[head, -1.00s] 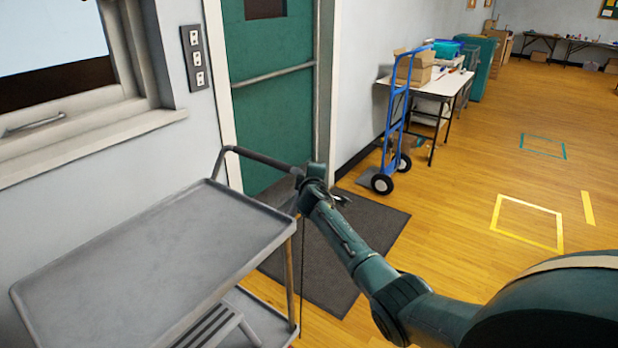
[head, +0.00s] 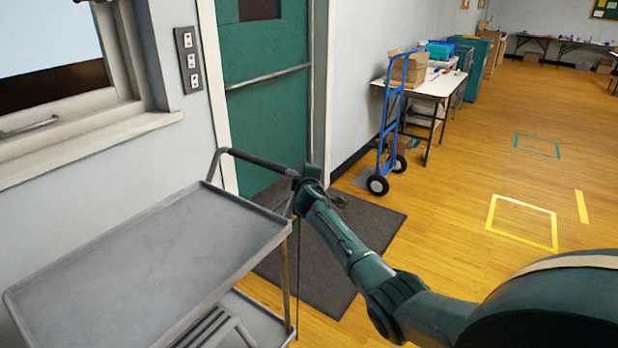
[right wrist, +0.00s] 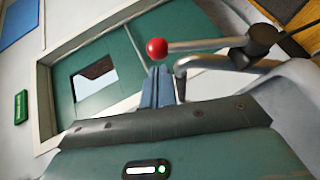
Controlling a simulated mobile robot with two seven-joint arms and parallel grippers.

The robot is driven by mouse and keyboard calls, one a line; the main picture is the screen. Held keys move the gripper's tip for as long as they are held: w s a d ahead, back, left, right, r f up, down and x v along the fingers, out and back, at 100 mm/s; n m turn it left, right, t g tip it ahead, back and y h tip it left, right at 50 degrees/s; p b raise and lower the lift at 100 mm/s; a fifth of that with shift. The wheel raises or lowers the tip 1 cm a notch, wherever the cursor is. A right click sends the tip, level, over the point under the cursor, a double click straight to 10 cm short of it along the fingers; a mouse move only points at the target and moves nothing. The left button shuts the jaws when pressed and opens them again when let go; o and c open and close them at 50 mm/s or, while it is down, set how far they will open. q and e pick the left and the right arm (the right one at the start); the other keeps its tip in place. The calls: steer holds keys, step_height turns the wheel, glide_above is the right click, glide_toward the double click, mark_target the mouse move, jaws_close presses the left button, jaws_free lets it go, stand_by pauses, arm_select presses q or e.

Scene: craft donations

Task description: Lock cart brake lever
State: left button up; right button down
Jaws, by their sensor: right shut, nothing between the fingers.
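The grey metal cart (head: 140,250) stands at the lower left in the head view, its tubular handle (head: 258,162) at the far right end. My right arm reaches from the right to that handle end; its fingers cannot be made out clearly there. In the right wrist view, a lever with a red ball knob (right wrist: 157,48) runs on a grey rod to a dark hub (right wrist: 257,40) on the cart's tube (right wrist: 205,62). My right gripper (right wrist: 157,88) is shut and empty, its tips just below the knob; contact cannot be told. My left gripper is not in view.
A green door (head: 268,105) with a push bar is behind the handle, with a dark mat (head: 350,240) on the floor. A blue hand truck (head: 388,130) stands by a white table (head: 440,85). Open wooden floor lies to the right.

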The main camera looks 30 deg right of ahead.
steer(key=shift+w+d+f, duration=0.1)
steer(key=shift+d, duration=0.1)
arm_select(q)
steer(key=b, duration=0.1)
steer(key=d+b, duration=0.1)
steer(key=b, duration=0.1)
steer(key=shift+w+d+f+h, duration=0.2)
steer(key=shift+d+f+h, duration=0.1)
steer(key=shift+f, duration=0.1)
arm_select(e)
steer(key=d+f, duration=0.1)
steer(key=w+d+f, duration=0.1)
steer(key=d, duration=0.1)
steer(key=shift+w+d, duration=0.2)
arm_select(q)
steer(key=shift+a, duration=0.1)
arm_select(e)
steer(key=shift+r, duration=0.1)
